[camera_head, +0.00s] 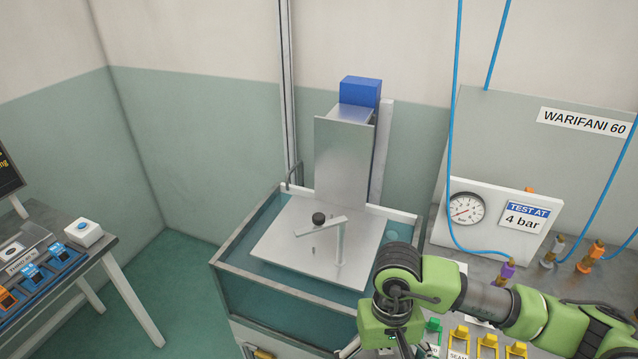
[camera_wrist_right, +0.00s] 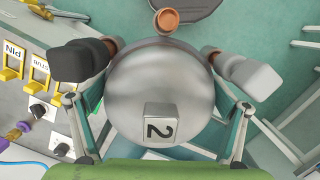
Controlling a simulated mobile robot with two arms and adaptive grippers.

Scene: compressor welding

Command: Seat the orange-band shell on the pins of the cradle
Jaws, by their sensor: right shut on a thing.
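A silver domed shell (camera_wrist_right: 160,85) fills the middle of the right wrist view, with a block marked "2" and a copper-coloured stub at its far end. No orange band shows on the visible side. In the head view my right wrist (camera_head: 392,318) is at the bottom edge, right of the tank; the shell is hidden or out of frame there. A grey plate (camera_head: 285,245) over the tank carries a small pin, an upright post with a bar and a black knob. I cannot tell whether it is the cradle. My left gripper is not in view.
The water tank (camera_head: 240,310) has raised rims and a tall metal panel (camera_head: 343,160) behind its plate. A gauge panel (camera_head: 490,225) with blue hoses stands at right. Yellow switches (camera_head: 459,338) line the bench near my right wrist. A side table (camera_head: 95,255) is at left.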

